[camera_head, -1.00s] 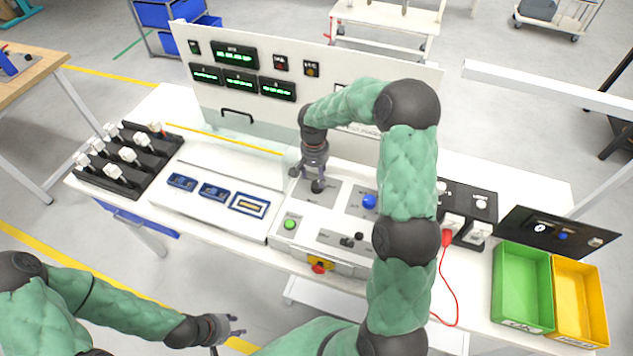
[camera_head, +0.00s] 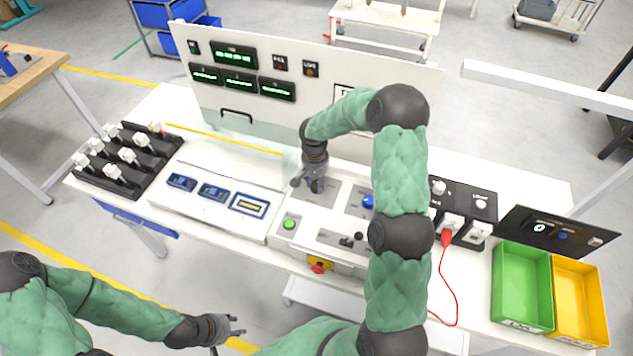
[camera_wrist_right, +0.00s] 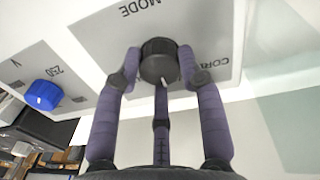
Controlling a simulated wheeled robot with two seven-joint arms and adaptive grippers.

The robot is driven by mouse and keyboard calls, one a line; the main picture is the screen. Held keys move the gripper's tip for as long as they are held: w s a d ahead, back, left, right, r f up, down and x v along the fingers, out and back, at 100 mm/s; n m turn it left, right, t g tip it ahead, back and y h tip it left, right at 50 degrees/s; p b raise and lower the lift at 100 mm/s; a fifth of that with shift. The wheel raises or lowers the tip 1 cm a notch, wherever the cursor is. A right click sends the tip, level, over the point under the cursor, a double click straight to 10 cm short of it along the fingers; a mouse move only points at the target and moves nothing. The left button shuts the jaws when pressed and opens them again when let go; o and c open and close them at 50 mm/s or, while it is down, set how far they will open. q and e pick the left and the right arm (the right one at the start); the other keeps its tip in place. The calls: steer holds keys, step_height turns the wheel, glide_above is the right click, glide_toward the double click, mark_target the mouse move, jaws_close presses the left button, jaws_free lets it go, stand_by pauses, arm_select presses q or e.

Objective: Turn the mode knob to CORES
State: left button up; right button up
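The mode knob (camera_wrist_right: 158,61) is black and round with a white pointer mark. It sits on a grey plate (camera_wrist_right: 205,35) lettered MODE, with a partly covered word starting COR at the right. In the right wrist view the pointer is toward the bottom of the picture, not at that word. My right gripper (camera_wrist_right: 159,66) has its fingers around the knob, one on each side and one below; I cannot tell whether they press on it. In the head view my right gripper (camera_head: 308,187) hides the knob. My left gripper (camera_head: 238,326) is open and empty, in front of the bench.
A blue knob (camera_wrist_right: 43,95) on the neighbouring plate is close by; it also shows in the head view (camera_head: 367,201). A green button (camera_head: 289,222) and a red stop button (camera_head: 318,268) are nearer the front. The upright display panel (camera_head: 300,110) stands behind.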

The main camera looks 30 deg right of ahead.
steer(key=shift+n, duration=0.4)
steer(key=shift+s+f+n+b, duration=0.1)
steer(key=shift+n+b, duration=0.35)
steer(key=shift+n, duration=0.45)
steer(key=n, duration=0.2)
steer(key=shift+n, duration=0.3)
steer(key=n, duration=0.3)
steer(key=shift+s+n, duration=0.1)
steer(key=shift+n, duration=1.7)
steer(key=o, duration=1.1)
steer(key=shift+o, duration=0.2)
